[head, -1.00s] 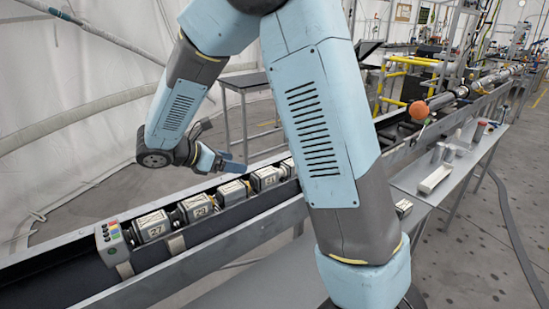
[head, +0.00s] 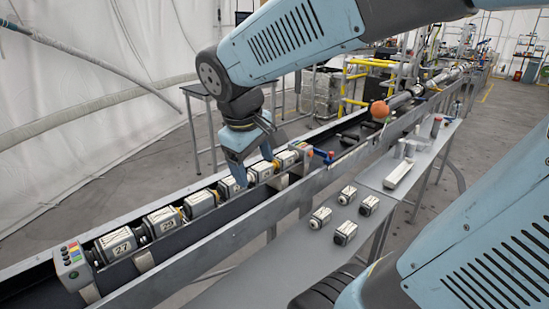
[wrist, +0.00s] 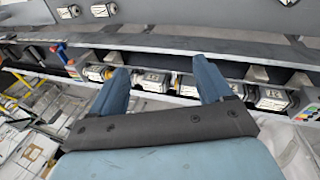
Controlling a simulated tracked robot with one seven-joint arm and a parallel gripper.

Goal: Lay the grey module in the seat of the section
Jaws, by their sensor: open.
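A row of numbered grey modules (head: 159,220) lies in the long dark trough (head: 30,284), forming the section. The row also shows across the wrist view (wrist: 272,98). Several loose grey modules (head: 344,232) sit on the grey shelf beside the trough; I cannot tell which one the task means. My gripper (head: 255,172) points down over the far part of the row. In the wrist view my gripper (wrist: 160,65) is open, its two blue fingers apart, with row modules visible beyond them and nothing clearly held. I cannot make out an empty seat; the fingers partly hide the row.
A box with coloured buttons (head: 72,262) ends the row at the near left. A red-and-blue handle (head: 322,154) stands at its far end. An orange ball (head: 379,110) is farther along the trough.

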